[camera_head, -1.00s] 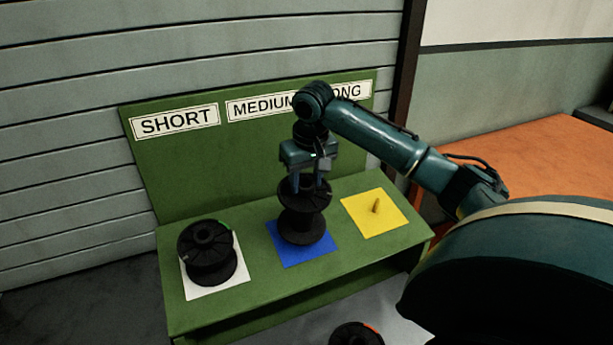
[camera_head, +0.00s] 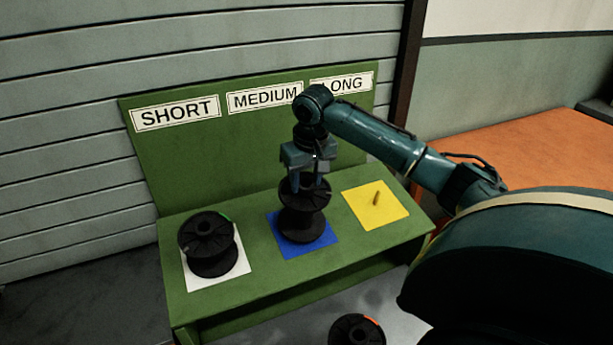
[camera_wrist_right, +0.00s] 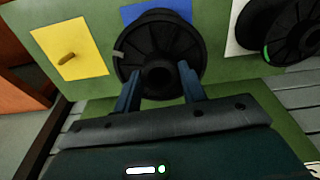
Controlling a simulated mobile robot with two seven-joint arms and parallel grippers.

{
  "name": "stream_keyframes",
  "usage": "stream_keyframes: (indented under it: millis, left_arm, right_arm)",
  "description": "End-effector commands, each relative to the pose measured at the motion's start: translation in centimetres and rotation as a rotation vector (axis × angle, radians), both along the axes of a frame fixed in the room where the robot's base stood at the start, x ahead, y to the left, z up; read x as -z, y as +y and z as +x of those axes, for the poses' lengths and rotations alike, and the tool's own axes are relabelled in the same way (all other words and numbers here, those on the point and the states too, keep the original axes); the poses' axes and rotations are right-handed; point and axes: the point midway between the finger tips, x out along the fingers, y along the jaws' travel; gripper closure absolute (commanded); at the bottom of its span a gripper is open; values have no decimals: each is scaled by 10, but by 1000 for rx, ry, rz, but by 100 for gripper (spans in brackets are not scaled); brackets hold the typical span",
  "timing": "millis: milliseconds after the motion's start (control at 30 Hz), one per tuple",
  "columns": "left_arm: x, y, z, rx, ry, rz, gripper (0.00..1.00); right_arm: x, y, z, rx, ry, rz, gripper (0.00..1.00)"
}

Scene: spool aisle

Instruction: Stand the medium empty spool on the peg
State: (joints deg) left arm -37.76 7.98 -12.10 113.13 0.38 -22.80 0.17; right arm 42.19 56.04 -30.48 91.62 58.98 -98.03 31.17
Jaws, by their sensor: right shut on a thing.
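The medium spool (camera_head: 304,212) is black and stands upright over the blue square (camera_head: 325,240) below the MEDIUM sign (camera_head: 264,97). No peg shows there; the spool covers the middle of the square. My right gripper (camera_head: 308,188) is above the spool, shut on its upper flange. In the right wrist view the spool (camera_wrist_right: 160,45) lies between and beyond the two fingers (camera_wrist_right: 160,88), its round hub hole facing the camera. Whether its lower flange rests fully on the square I cannot tell. My left gripper is not in view.
A second black spool (camera_head: 208,246) stands on the white square (camera_head: 234,274) under the SHORT sign (camera_head: 176,113). The yellow square (camera_head: 393,213) has a bare peg (camera_head: 377,198). Another spool (camera_head: 357,331) is below the green bench (camera_head: 270,293). An orange surface (camera_head: 530,165) is at right.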

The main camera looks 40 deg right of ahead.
Motion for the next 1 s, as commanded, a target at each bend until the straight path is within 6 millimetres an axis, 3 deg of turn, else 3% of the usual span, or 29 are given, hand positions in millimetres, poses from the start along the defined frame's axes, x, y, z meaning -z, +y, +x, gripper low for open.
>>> stream_keyframes:
  millis: [800, 833, 1000]
  left_arm:
    - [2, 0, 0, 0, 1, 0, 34]
    - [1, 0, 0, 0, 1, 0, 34]
    - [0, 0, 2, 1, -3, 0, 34]
  right_arm:
    - [20, -1, 3, -1, 0, 0, 100]
    - [19, -1, 3, -1, -1, 0, 57]
    - [19, -1, 3, -1, -1, 0, 43]
